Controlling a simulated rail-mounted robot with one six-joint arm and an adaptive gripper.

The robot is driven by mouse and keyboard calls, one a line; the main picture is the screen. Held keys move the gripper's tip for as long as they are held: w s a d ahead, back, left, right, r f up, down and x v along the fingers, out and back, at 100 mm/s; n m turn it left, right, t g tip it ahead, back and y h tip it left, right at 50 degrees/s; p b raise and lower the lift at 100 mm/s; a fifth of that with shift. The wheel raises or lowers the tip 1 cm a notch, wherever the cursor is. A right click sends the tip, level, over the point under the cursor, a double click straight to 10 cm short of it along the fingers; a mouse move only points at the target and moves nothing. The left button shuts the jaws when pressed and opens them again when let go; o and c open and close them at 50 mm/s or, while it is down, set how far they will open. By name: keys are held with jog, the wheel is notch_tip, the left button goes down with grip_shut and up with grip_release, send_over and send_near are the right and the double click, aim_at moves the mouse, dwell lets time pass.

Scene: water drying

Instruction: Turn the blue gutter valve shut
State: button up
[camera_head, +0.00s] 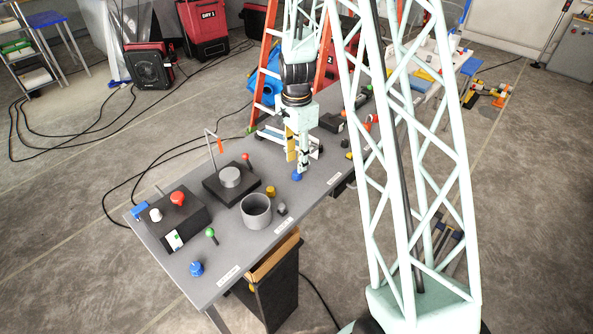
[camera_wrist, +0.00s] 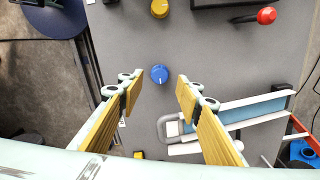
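A blue knob (camera_head: 297,176) sits on the grey table top just below my gripper (camera_head: 298,158). In the wrist view the blue knob (camera_wrist: 159,74) lies between and slightly beyond my fingertips (camera_wrist: 156,92), with a short pale mark at its lower edge. My gripper is open, with yellow-padded fingers well apart on either side of the knob and nothing between them. The fingers appear above the knob and not touching it. Another blue knob (camera_head: 196,268) sits at the table's near left end. No readable label shows which knob is the gutter valve.
A yellow knob (camera_head: 271,191) and a grey cup (camera_head: 256,210) stand left of the gripper. A red-tipped lever (camera_wrist: 267,15) is at upper right in the wrist view. A blue and white bracket-like object (camera_wrist: 230,118) lies close beside the right finger. An orange ladder (camera_head: 268,65) stands behind the table.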

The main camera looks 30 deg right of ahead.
aim_at(297, 174)
jog(key=shift+f, duration=2.5)
jog(key=shift+c, duration=0.5)
jog(key=c, duration=0.7)
